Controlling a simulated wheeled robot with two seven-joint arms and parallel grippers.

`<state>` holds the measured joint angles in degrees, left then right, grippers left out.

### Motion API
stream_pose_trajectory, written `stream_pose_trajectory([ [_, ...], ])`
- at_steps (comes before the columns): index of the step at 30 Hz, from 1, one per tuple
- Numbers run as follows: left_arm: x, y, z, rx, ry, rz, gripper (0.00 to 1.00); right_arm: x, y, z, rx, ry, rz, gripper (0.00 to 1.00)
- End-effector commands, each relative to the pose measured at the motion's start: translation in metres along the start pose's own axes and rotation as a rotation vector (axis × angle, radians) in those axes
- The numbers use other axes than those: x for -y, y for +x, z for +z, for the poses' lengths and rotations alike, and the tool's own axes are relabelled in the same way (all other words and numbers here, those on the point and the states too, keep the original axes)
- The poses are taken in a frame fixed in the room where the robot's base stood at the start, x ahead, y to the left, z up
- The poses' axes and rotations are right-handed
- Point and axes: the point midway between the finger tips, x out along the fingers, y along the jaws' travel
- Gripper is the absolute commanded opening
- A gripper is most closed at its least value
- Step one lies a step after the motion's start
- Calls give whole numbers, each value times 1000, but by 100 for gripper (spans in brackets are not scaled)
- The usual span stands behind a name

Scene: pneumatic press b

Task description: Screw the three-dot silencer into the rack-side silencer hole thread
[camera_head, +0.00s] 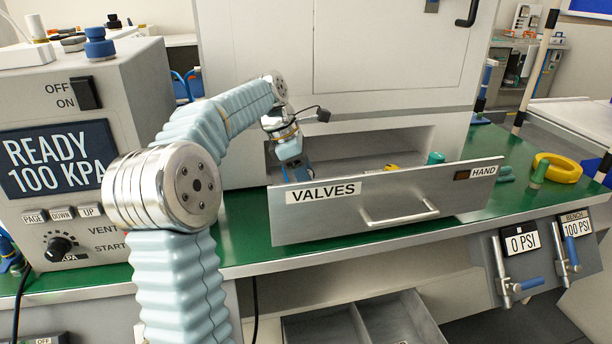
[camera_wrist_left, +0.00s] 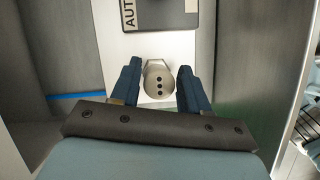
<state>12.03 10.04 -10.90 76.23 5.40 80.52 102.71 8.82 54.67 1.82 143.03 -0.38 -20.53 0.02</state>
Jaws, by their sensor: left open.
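The three-dot silencer appears to be the grey, rounded metal piece (camera_wrist_left: 154,70) in the left wrist view, with three dark dots in a line on its face. My left gripper (camera_wrist_left: 158,75) is open, with one blue finger on each side of it and small gaps between. In the head view my left gripper (camera_head: 291,163) is inside the opening behind the VALVES panel (camera_head: 335,215), and the silencer cannot be made out there. I cannot identify the rack-side silencer hole. My right gripper is in neither view.
A control box (camera_head: 85,130) reading READY 100 KPA stands at left. Small green parts, one a green cylinder (camera_head: 539,172), and a yellow ring (camera_head: 557,168) lie on the green bench at right. The VALVES panel with its handle stands in front of the opening.

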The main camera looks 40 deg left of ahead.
Motion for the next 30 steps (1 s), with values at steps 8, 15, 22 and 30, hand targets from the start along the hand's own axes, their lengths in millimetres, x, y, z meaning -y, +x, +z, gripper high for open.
stream_pose_trajectory([
  [8,0,0,1,0,-412,172,45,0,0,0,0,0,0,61],
  [15,0,0,0,-1,-461,190,45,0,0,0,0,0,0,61],
  [22,0,0,0,-1,-460,190,16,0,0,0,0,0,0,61],
  [30,-2,1,-1,-2,-301,121,14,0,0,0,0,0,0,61],
])
